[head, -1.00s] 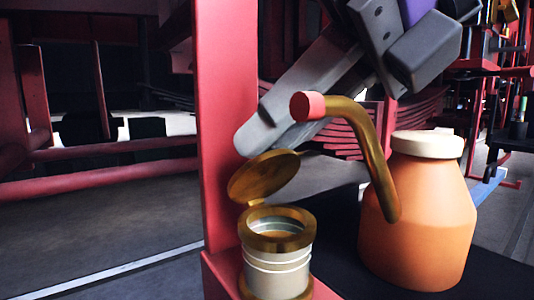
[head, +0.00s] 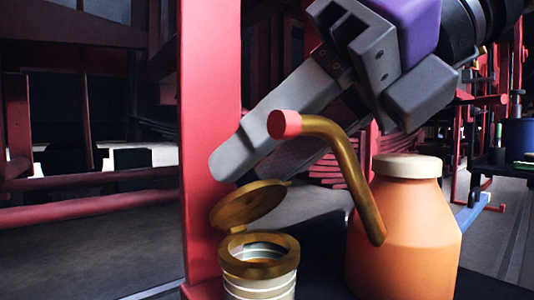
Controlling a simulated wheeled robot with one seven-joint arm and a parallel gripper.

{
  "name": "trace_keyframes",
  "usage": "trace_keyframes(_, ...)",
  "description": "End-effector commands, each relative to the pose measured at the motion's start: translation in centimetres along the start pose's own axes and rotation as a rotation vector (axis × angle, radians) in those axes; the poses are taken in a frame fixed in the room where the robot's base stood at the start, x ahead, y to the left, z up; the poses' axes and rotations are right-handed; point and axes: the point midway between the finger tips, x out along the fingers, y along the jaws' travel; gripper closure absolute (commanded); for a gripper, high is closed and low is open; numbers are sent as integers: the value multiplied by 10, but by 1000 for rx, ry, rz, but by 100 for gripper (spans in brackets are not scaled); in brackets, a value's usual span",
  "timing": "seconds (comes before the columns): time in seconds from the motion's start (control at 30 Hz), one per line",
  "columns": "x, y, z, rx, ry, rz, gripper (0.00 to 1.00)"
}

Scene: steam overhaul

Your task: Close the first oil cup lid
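The brass oil cup (head: 260,268) has a pale ringed body and stands at the bottom of the head view, beside a red post. Its round brass lid (head: 247,206) is open and tilted up above the rim. Part of the cup's inside shows. My gripper (head: 235,172) reaches in from the upper right, its grey fingers pointing down and left. The fingertips show just above the lid in the picture; whether they touch it I cannot tell. No object shows between the fingers, and their gap is not clear from this angle.
A bent brass pipe (head: 347,165) with a red tip crosses in front of my gripper. An orange jar (head: 405,235) with a cream cap (head: 407,166) stands right of the cup. The red post (head: 208,130) rises close on the left. Floor is open at the far left.

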Motion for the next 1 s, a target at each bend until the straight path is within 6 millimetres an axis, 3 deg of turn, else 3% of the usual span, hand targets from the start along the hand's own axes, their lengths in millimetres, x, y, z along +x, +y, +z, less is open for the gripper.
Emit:
trace_keyframes(0.5, -69, 0, 2, 2, -2, -2, 62)
trace_keyframes(1.0, -78, 0, 0, 0, -1, 0, 62)
